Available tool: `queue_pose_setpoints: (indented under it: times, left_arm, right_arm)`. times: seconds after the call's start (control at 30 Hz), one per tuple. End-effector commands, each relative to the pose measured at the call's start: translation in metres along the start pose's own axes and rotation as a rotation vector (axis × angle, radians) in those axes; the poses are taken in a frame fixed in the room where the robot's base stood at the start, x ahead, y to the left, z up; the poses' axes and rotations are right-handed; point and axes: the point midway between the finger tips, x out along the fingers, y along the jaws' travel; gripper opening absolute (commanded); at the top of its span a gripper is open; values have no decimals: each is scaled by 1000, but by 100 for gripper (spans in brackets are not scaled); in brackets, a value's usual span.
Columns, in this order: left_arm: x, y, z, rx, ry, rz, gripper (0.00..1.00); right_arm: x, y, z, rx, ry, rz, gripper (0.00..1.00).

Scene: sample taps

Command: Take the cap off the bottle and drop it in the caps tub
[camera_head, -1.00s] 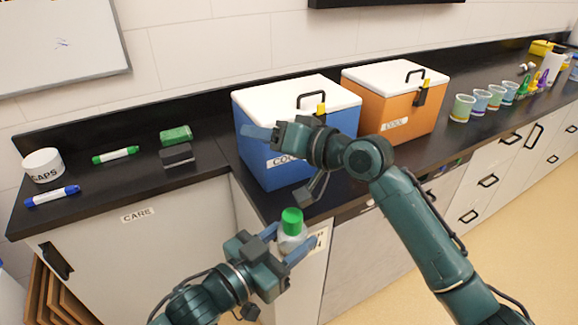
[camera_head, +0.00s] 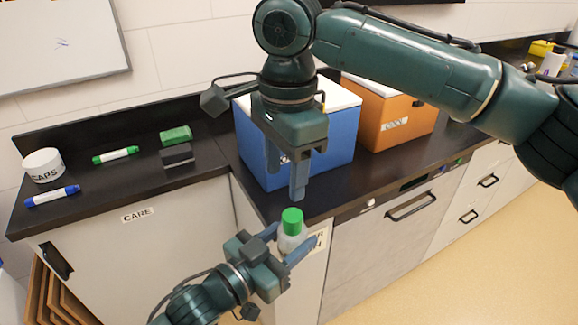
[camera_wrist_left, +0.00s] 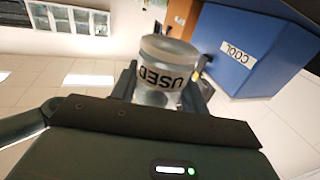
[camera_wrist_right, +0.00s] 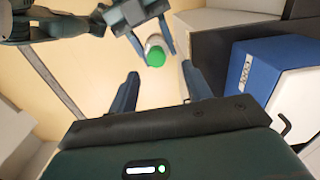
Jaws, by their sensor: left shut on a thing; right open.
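A clear bottle (camera_head: 291,236) with a green cap (camera_head: 292,217) is upright in my left gripper (camera_head: 290,245), in front of the counter edge. In the left wrist view the bottle's side (camera_wrist_left: 165,80) reads USED between the fingers. The cap is on the bottle. My right gripper (camera_head: 285,180) is open and empty, pointing down above the cap and apart from it. In the right wrist view the cap (camera_wrist_right: 155,57) lies beyond and between the open fingers (camera_wrist_right: 162,90). The white caps tub (camera_head: 43,167), labelled CAPS, stands at the left end of the counter.
A blue cooler (camera_head: 335,145) and an orange cooler (camera_head: 400,125) stand behind my right gripper. A green marker (camera_head: 115,155), a blue marker (camera_head: 52,196), a green block (camera_head: 175,135) and a dark eraser (camera_head: 177,155) lie near the tub.

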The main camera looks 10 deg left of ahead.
Motion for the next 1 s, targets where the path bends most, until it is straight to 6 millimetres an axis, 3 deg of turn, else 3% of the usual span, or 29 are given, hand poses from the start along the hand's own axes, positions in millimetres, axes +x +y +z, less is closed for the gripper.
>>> queue_pose_setpoints:
  times: [0.17, 0.6, 1.0]
  left_arm:
    - [0, 0, 0, 0, 0, 0, 0]
    - [0, 0, 0, 0, 1, 0, 0]
    - [0, 0, 0, 0, 0, 0, 0]
  right_arm:
    - [7, 5, -5, 58, 30, 26, 49]
    - [69, 6, -7, 57, 28, 24, 49]
    - [79, 6, -7, 56, 27, 22, 49]
